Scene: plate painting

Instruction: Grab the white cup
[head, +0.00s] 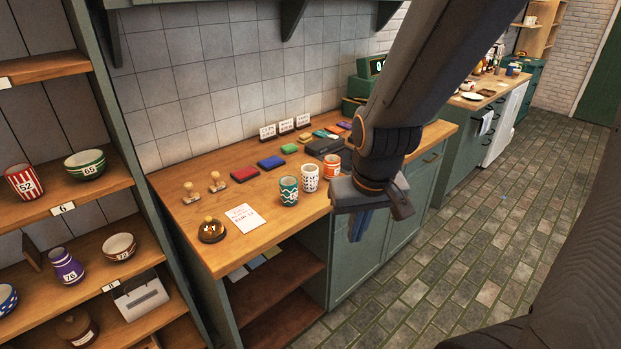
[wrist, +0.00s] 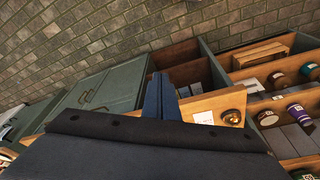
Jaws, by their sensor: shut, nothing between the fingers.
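The white cup (head: 309,178) with a dark pattern stands upright on the wooden counter (head: 262,222) in the head view. A teal patterned cup (head: 288,190) is to its left and an orange and white cup (head: 331,166) to its right. My gripper (head: 356,226) hangs in front of the counter's front edge, right of and lower than the cups, apart from them. In the wrist view my gripper's blue fingers (wrist: 161,98) are together with nothing between them. I cannot make out the white cup in the wrist view.
A bell (head: 211,230), a paper card (head: 244,217), wooden stamps (head: 217,181) and coloured ink pads (head: 271,162) lie on the counter. Shelves with cups and bowls (head: 85,164) stand at the left. The tiled floor (head: 455,245) at the right is clear.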

